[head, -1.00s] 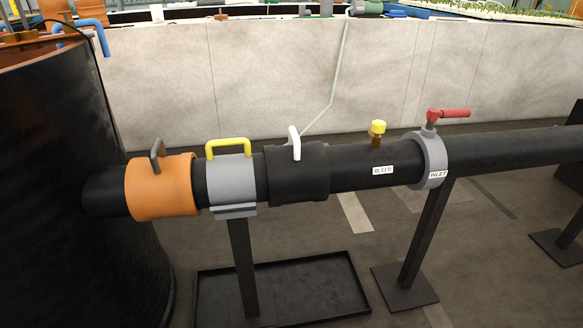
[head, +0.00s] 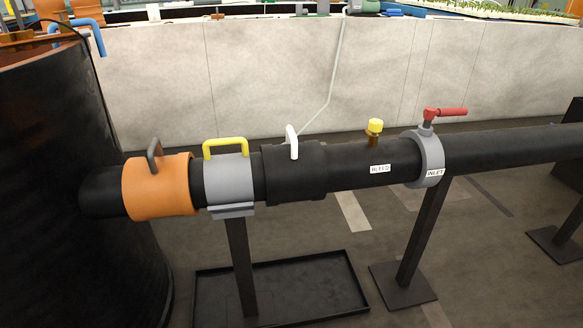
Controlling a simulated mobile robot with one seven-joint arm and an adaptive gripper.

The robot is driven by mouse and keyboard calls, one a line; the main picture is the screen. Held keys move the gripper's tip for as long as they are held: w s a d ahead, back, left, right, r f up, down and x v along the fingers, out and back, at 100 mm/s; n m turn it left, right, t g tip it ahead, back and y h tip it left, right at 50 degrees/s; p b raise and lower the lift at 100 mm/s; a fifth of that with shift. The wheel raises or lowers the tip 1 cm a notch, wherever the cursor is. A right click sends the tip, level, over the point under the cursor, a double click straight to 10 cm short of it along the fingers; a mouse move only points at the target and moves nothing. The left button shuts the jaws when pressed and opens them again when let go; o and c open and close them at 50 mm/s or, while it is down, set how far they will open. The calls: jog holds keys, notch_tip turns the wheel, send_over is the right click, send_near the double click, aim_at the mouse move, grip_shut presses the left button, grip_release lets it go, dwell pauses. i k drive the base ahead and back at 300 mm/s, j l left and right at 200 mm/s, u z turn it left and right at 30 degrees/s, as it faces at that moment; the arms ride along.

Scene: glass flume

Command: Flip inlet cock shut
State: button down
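The inlet cock is a grey ring valve (head: 431,160) around the black pipe, with a white label reading INLET. Its red lever (head: 446,113) sits on top and points right, roughly along the pipe. My gripper is not in the head view, so its state and its place relative to the lever are hidden.
Left of the cock on the pipe (head: 350,165) are a yellow-capped bleed fitting (head: 375,127), a white handle (head: 292,142), a grey clamp with a yellow handle (head: 226,148) and an orange collar (head: 158,187). Posts hold the pipe above a black tray (head: 345,290). A pale wall (head: 270,80) stands behind.

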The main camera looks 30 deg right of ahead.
aim_at(429, 113)
jog(key=l+z, duration=0.1)
jog(key=z, duration=0.9)
jog(key=i+l+z, duration=0.1)
jog(key=z, duration=0.4)
jog(key=i+l+z, duration=0.7)
jog(key=i, duration=0.2)
